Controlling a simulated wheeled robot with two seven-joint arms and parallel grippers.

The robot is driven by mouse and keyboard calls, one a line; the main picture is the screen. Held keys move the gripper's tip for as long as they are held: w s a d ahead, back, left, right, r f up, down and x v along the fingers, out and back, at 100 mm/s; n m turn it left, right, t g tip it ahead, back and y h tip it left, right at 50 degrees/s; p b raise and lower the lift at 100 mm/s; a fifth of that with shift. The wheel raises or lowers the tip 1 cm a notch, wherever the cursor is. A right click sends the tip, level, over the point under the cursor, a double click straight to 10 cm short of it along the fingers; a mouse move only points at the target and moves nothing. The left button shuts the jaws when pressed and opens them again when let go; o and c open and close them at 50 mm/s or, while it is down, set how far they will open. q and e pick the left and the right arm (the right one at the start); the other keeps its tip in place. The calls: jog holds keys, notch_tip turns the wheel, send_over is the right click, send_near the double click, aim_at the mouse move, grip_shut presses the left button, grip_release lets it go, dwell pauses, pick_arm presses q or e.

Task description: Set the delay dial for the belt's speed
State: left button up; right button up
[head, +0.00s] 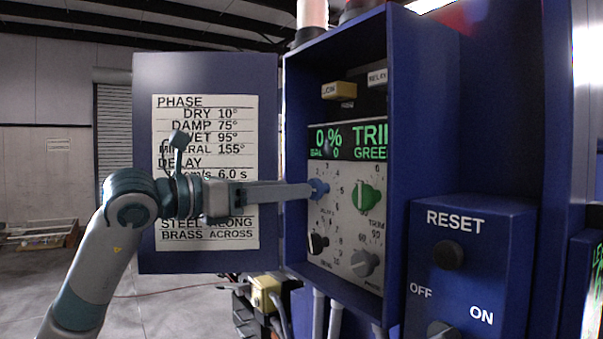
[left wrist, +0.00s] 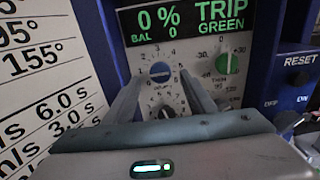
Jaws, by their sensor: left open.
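The blue dial (head: 319,188), likely the delay dial, is at the upper left of the control panel (head: 345,211). In the left wrist view, the blue dial (left wrist: 160,72) has a light line lying nearly level and numbers around it; the label below it is hard to read. My left gripper (head: 312,190) is at the dial. In the left wrist view, the left gripper (left wrist: 162,82) is open, with one finger on each side of the dial; contact is unclear. The door card (head: 206,172) lists delays; 6.0 s shows, and 3.0 s in the wrist view. My right gripper is not in view.
A green dial (head: 369,197), a black dial (head: 318,243) and a grey dial (head: 364,263) sit close by. The display (head: 347,141) reads TRIP GREEN. The cabinet door (head: 268,160) stands open behind my left arm. A reset box (head: 519,232) juts out at right.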

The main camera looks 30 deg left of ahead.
aim_at(319, 189)
pick_arm(q)
jog(key=shift+p+x, duration=0.85)
jog(key=shift+x, duration=1.2)
jog(key=c, duration=1)
